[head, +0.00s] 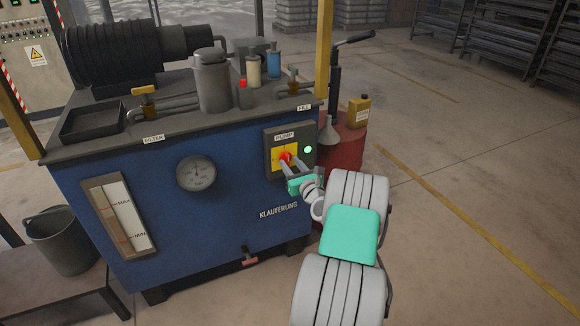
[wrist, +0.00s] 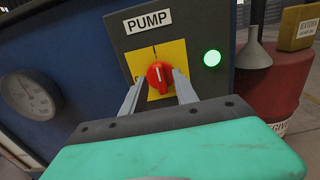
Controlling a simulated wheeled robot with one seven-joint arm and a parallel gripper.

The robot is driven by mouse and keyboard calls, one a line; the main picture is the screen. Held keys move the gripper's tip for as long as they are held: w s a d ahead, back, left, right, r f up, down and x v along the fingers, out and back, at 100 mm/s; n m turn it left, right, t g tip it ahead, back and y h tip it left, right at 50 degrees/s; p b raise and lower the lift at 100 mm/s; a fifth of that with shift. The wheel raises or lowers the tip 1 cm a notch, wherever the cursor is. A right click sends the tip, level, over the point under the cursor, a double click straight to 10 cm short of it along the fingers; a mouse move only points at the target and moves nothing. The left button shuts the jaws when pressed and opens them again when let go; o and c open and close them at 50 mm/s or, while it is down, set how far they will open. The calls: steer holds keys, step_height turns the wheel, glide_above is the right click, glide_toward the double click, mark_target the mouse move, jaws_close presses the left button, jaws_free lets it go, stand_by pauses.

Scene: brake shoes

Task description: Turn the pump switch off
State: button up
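The pump switch is a red rotary knob (wrist: 160,76) on a yellow plate (wrist: 143,55), set in a dark panel labelled PUMP on the blue machine. Its white pointer line stands about upright, towards the mark at the plate's top. The knob also shows in the head view (head: 285,156). A green lamp (wrist: 211,58) right of the plate is lit. My gripper (wrist: 159,84) is at the panel with its fingers apart, one on each side of the knob. A gap shows beside the knob; contact deeper in cannot be told.
A round gauge (head: 196,173) and a level gauge (head: 119,213) are left of the panel. A red drum (head: 345,150) with a funnel (head: 328,133) and yellow can (head: 358,111) stands close on the right. Open floor lies farther right.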

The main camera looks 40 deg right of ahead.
steer(key=shift+w+d, duration=0.15)
steer(key=shift+w, duration=0.3)
jaws_close()
stand_by(0.3)
